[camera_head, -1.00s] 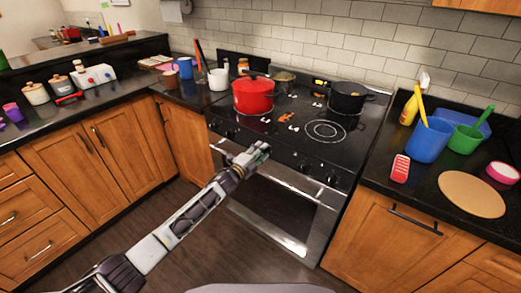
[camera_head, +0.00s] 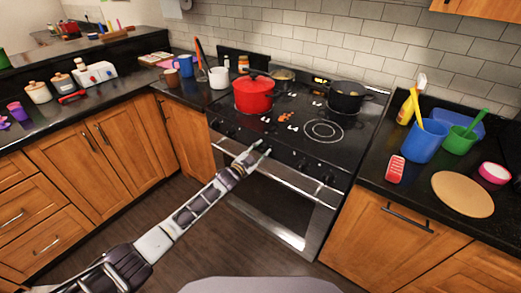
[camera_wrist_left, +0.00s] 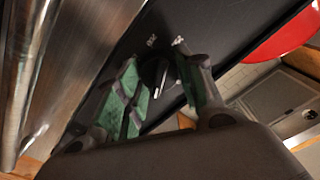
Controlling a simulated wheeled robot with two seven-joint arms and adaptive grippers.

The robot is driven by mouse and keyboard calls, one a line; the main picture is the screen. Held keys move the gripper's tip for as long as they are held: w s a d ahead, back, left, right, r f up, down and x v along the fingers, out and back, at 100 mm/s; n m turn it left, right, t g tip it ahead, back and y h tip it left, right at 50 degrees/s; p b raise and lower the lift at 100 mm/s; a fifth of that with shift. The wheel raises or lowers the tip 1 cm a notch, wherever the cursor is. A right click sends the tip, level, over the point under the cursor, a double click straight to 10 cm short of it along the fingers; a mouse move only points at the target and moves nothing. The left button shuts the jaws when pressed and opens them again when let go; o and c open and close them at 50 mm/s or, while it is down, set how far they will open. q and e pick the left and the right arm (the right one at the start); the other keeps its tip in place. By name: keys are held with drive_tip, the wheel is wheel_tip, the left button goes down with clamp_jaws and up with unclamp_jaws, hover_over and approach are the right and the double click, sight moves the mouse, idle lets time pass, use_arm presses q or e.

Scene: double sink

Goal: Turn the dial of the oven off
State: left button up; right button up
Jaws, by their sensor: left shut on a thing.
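The oven (camera_head: 272,203) is a steel and black range with a row of black dials along its front panel. My left gripper (camera_head: 262,151) is at this panel, near its middle. In the left wrist view a black dial (camera_wrist_left: 154,76) with a pale pointer line sits between the green-padded fingers of my left gripper (camera_wrist_left: 158,78), which are shut on it. White markings show on the panel just beyond the dial. In the head view the gripper hides this dial. Other dials (camera_head: 328,180) show to the right. My right gripper is not in view.
A red pot (camera_head: 253,96) and a black pot (camera_head: 345,97) stand on the cooktop. The steel oven handle (camera_head: 275,176) runs below the dials. Counters with cups, jars and a round board (camera_head: 463,194) flank the oven. The floor in front is clear.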

sight(260, 150)
use_arm(q)
drive_tip(key=n, duration=0.3)
drive_tip(key=shift+a+n, duration=0.1)
drive_tip(key=shift+n, duration=0.3)
drive_tip(key=n, duration=0.3)
drive_tip(key=shift+n, duration=0.3)
drive_tip(key=shift+f+n, duration=0.1)
drive_tip(key=shift+n, duration=1.1)
drive_tip(key=shift+n+b, duration=0.3)
drive_tip(key=shift+n, duration=1.1)
drive_tip(key=o, duration=1)
drive_tip(key=shift+v, duration=5.95)
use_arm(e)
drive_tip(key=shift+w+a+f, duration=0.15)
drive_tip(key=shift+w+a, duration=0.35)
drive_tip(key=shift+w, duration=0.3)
